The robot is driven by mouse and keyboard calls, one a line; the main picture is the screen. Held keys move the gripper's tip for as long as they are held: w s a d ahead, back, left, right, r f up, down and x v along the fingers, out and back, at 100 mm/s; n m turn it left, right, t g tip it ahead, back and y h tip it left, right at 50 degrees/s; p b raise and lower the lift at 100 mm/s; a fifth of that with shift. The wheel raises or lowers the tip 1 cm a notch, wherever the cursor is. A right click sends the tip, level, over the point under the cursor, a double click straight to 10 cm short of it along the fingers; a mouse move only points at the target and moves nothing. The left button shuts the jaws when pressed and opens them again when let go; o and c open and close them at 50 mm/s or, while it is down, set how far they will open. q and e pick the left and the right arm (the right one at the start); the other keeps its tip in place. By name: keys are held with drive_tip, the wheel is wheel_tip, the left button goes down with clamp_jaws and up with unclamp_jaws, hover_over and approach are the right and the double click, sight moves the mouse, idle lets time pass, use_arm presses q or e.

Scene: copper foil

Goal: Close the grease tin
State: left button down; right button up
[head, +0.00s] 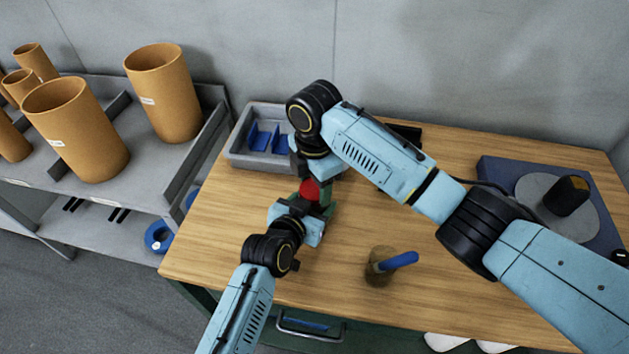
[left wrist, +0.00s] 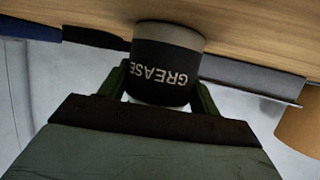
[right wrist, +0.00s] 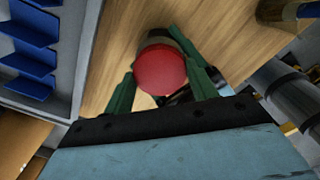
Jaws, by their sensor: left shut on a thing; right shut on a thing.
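The grease tin shows in the left wrist view (left wrist: 168,62) as a dark can with an upside-down "GREASE" label and a grey end. My left gripper (head: 304,208) is shut on the tin's body, one green finger on each side. A red round lid (head: 310,189) shows between the two grippers in the head view. My right gripper (head: 317,187) comes from above and is shut on the lid, which also shows in the right wrist view (right wrist: 160,70). The lid is over the tin, but whether it is fully seated is hidden.
A grey tray (head: 237,146) with blue dividers stands behind the grippers. A brown pot with a blue-handled tool (head: 380,268) stands front right. A blue board with a grey disc (head: 536,193) lies at the right. A shelf with orange tubes (head: 165,95) stands left. The wooden table's (head: 215,225) left front is clear.

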drive_tip(key=shift+c, duration=0.5)
drive_tip(key=m, duration=0.3)
drive_tip(key=shift+m, duration=0.3)
drive_tip(key=o, duration=1.1)
drive_tip(key=shift+r, duration=2.25)
drive_tip(key=shift+r, duration=0.1)
drive_tip(key=shift+c, duration=0.5)
